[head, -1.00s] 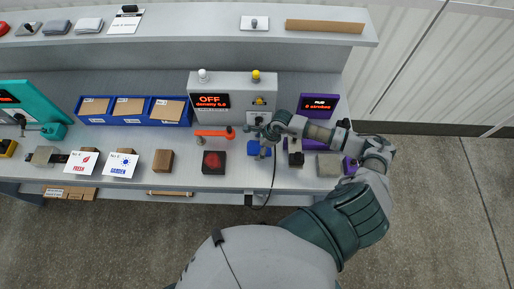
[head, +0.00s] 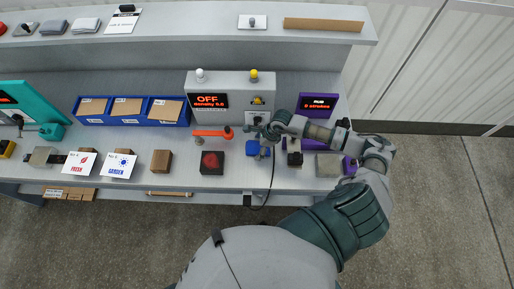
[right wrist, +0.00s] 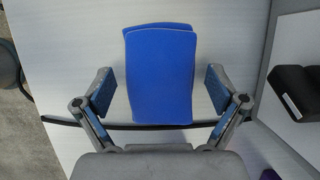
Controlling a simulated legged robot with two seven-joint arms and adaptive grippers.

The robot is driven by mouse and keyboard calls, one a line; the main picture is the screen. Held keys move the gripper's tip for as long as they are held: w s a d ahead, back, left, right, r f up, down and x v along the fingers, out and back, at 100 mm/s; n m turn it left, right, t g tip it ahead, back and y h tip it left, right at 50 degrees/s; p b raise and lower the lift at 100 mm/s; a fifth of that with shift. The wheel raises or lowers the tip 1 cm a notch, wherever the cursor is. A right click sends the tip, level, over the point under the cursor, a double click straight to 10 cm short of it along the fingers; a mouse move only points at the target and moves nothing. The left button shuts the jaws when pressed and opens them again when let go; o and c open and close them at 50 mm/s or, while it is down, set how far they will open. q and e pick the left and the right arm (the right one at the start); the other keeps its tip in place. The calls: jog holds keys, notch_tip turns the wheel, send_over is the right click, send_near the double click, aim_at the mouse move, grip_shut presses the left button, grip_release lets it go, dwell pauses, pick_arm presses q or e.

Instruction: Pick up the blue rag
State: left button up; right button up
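The blue rag (right wrist: 159,75) lies on the light grey bench top as a folded pad. It fills the upper middle of the right wrist view. In the head view the blue rag (head: 254,148) shows just below the grey control box, partly covered by my gripper. My right gripper (right wrist: 159,90) is open, with one finger on each side of the rag and a gap between each finger and the rag's edges. In the head view my right gripper (head: 264,140) is over the rag, seen from above. My left gripper is not in view.
The control box (head: 230,97) reading OFF stands behind the rag, with an orange-handled tool (head: 210,133) to the left. A black block with a red top (head: 212,161) is left of the rag. A black cable (right wrist: 65,121) crosses below it. A dark object (right wrist: 297,90) lies right.

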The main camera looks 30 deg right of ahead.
aim_at(255, 146)
jog(key=shift+d+f, duration=0.1)
jog(key=shift+d, duration=0.3)
jog(key=c, duration=0.8)
jog(key=shift+c, duration=0.4)
jog(key=shift+a, duration=0.25)
jog(key=shift+a+r+p, duration=0.2)
jog(key=shift+r+p, duration=0.2)
jog(key=shift+r, duration=0.35)
notch_tip(255, 146, up, 2)
jog(key=shift+d+r+b, duration=0.15)
jog(key=shift+b, duration=0.5)
jog(key=s+a+b, duration=0.1)
jog(key=s+a, duration=0.2)
jog(key=s+a+r+b, duration=0.1)
jog(key=s+a, duration=0.2)
jog(key=s, duration=0.1)
jog(key=s+a+b, duration=0.1)
jog(key=s+a, duration=0.3)
jog(key=shift+a+r, duration=0.1)
jog(key=shift+r, duration=0.2)
jog(key=shift+s+a+r, duration=0.15)
jog(key=shift+s+a, duration=0.2)
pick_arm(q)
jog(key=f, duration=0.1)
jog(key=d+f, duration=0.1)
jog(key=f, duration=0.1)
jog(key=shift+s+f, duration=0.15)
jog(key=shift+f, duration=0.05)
